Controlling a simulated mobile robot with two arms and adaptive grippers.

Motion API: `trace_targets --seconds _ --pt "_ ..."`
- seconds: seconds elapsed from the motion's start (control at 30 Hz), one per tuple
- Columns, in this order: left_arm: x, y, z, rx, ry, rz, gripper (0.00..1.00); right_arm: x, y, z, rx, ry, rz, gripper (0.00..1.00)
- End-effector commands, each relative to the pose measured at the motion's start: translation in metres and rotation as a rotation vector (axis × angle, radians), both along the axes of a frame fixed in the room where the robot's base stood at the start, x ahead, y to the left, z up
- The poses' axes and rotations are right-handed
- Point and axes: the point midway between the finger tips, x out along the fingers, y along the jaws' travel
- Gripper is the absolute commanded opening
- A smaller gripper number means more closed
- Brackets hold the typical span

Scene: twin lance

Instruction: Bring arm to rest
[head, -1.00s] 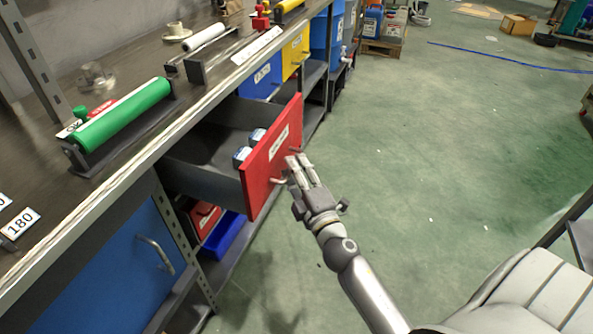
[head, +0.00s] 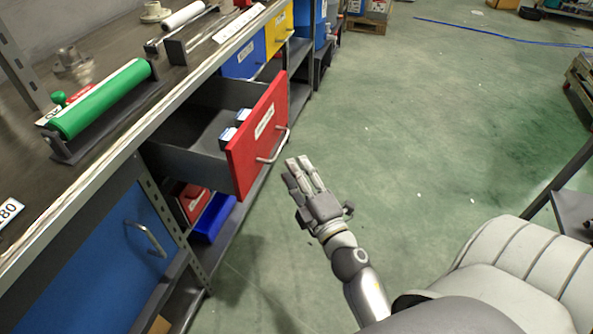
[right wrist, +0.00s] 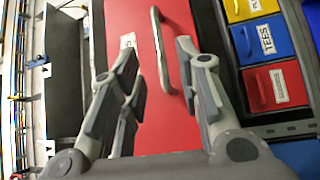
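My right gripper (head: 303,172) is in the head view, in front of and to the right of the red drawer front (head: 257,137). It is empty and apart from the drawer's metal handle (head: 275,148). In the right wrist view its fingers (right wrist: 155,85) are spread wide, with the red drawer front (right wrist: 150,60) and the handle (right wrist: 162,50) beyond them. The drawer stands pulled out, with small blue-and-white items (head: 232,128) inside. My left gripper is not in view.
The workbench (head: 190,82) runs along the left, with a green roller (head: 100,100) on top. A blue cabinet door (head: 110,260) and a blue bin (head: 213,217) are below. The green floor (head: 430,130) to the right is mostly clear.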

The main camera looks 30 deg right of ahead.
Motion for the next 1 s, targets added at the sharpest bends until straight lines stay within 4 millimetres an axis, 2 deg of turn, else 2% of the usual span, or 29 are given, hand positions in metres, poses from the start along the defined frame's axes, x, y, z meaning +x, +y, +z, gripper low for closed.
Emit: trace_targets --seconds 0.33,0.47,0.57,0.73,0.9,1.0 --pt "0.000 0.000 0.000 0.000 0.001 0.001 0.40 0.000 -0.001 -0.001 0.012 0.003 -0.005 0.32" --pt "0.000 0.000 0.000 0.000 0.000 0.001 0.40 0.000 -0.009 -0.016 0.122 0.034 -0.048 0.32" --pt "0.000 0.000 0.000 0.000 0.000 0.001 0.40 -0.004 -0.019 -0.044 0.298 0.102 -0.119 0.32" --pt "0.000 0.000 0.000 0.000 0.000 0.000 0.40 -0.025 -0.019 -0.123 0.651 0.315 -0.263 0.32" --pt "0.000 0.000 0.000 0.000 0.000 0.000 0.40 -0.068 0.010 -0.205 0.933 0.600 -0.406 0.32" --pt "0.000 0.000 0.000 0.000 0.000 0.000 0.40 -0.099 0.031 -0.240 1.043 0.764 -0.477 0.32"
